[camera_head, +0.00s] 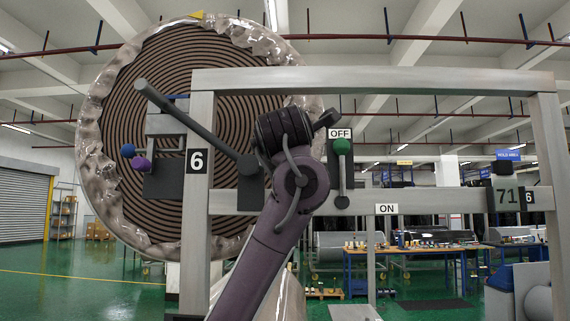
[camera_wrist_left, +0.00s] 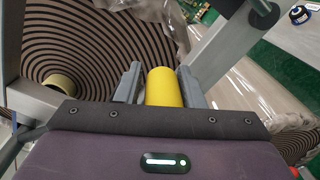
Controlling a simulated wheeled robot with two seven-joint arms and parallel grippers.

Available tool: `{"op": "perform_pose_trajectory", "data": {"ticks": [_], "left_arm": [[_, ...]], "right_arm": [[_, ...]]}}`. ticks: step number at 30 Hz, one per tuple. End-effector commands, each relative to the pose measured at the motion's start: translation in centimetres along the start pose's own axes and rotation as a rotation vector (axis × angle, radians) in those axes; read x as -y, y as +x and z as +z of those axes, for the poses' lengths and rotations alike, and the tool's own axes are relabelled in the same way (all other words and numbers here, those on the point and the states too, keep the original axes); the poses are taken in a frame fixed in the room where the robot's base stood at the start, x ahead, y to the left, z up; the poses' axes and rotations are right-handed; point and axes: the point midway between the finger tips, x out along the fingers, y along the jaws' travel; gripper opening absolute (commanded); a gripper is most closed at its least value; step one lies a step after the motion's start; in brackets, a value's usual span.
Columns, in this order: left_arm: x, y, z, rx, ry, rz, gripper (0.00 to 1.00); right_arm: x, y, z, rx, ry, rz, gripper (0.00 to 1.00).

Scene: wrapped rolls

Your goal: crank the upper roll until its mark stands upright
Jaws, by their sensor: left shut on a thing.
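The upper roll (camera_head: 225,65), a large dark and tan spiral wrapped in crinkled clear film, stands behind the grey frame at the left of the head view. A small yellow mark (camera_head: 197,15) shows at its top edge, slightly tilted. In the left wrist view, my left gripper (camera_wrist_left: 161,72) is shut on a yellow cylindrical handle (camera_wrist_left: 165,88), one finger on each side. In the head view my left wrist hides the fingers and the handle. The roll's spiral face (camera_wrist_left: 95,45) fills the upper left of the wrist view. My right gripper is in neither view.
The grey frame (camera_head: 370,82) crosses in front of the roll. A dark bar (camera_head: 195,120) slants close to my wrist. Blue and purple knobs (camera_head: 128,150) sit left. Workbenches (camera_head: 415,250) stand behind.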

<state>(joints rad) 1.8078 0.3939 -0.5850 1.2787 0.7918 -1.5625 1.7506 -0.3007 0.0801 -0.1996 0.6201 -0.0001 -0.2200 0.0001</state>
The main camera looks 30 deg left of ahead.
Motion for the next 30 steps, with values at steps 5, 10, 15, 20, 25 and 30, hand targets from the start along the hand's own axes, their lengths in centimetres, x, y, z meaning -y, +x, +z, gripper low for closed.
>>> {"op": "perform_pose_trajectory", "data": {"ticks": [5, 10, 15, 20, 25, 30], "left_arm": [[-2.2, -0.8, 0.2, 0.015, -0.015, 0.042, 0.34], [-2.0, -0.8, 0.2, 0.015, -0.014, 0.041, 0.50], [-1.7, -0.6, 0.2, 0.013, -0.012, 0.036, 0.50], [-1.5, -1.4, 0.0, 0.013, -0.012, 0.038, 0.50], [-1.3, -4.2, -0.1, 0.014, -0.012, 0.041, 0.50], [-1.4, -7.0, 0.0, 0.016, -0.014, 0.041, 0.50]], "right_arm": [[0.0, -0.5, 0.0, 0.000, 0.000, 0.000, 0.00], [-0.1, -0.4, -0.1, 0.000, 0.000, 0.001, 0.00], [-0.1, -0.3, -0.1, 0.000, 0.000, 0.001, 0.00], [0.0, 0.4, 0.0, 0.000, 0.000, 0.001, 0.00], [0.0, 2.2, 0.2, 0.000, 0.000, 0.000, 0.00], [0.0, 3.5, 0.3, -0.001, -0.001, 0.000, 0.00]]}}
